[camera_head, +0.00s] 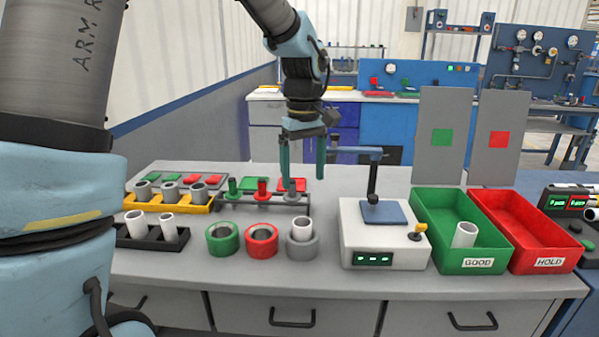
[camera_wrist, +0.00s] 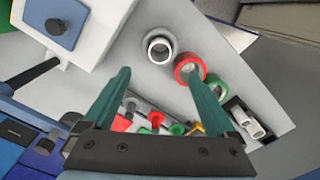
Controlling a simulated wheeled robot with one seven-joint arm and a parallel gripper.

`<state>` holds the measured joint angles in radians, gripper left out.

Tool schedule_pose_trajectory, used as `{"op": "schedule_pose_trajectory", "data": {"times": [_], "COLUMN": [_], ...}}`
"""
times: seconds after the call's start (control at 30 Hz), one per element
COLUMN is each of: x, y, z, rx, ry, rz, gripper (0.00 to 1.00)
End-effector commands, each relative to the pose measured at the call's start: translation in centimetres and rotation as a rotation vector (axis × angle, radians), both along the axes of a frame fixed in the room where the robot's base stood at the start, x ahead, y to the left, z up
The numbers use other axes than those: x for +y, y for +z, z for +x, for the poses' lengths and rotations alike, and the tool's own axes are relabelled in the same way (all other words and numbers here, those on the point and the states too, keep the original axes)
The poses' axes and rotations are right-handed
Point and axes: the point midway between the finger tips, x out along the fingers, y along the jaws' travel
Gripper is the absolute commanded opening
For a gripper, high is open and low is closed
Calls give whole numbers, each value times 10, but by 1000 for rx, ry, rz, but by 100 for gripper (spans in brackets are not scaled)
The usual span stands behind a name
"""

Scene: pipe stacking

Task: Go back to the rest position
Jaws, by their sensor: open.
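My gripper (camera_head: 303,165) is open and empty, pointing down above the back of the bench. Its two green fingers stand apart over the rack of coloured pegs (camera_head: 262,204). In the wrist view, my gripper (camera_wrist: 163,80) shows nothing between its fingers. A white pipe (camera_head: 302,229) stands in the grey ring holder (camera_head: 302,247). The green ring (camera_head: 222,238) and red ring (camera_head: 261,241) stand to its left, with no pipe in them. One white pipe (camera_head: 465,235) is in the green GOOD bin (camera_head: 474,264). The red HOLD bin (camera_head: 545,262) looks empty.
A black tray (camera_head: 152,240) holds two white pipes, with a yellow tray (camera_head: 170,206) of grey pipes behind it. A white device with a raised post (camera_head: 386,245) stands in the middle. Two grey panels (camera_head: 441,170) rise behind the bins. The bench front (camera_head: 250,277) is clear.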

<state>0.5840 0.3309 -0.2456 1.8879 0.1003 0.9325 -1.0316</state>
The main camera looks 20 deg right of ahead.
Motion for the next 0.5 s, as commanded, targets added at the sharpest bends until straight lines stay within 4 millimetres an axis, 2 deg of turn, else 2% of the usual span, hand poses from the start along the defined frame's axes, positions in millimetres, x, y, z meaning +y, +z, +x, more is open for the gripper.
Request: {"op": "schedule_pose_trajectory", "data": {"times": [0.17, 0.27, 0.37, 0.5], "x": [1, 18, 62, 152], "y": [0, -4, -12, -30], "z": [0, 5, 15, 18], "rx": [0, -4, -18, -52], "ry": [0, -9, -38, -105], "rz": [0, 0, -5, -14], "gripper": [91, 91, 91, 91]}}
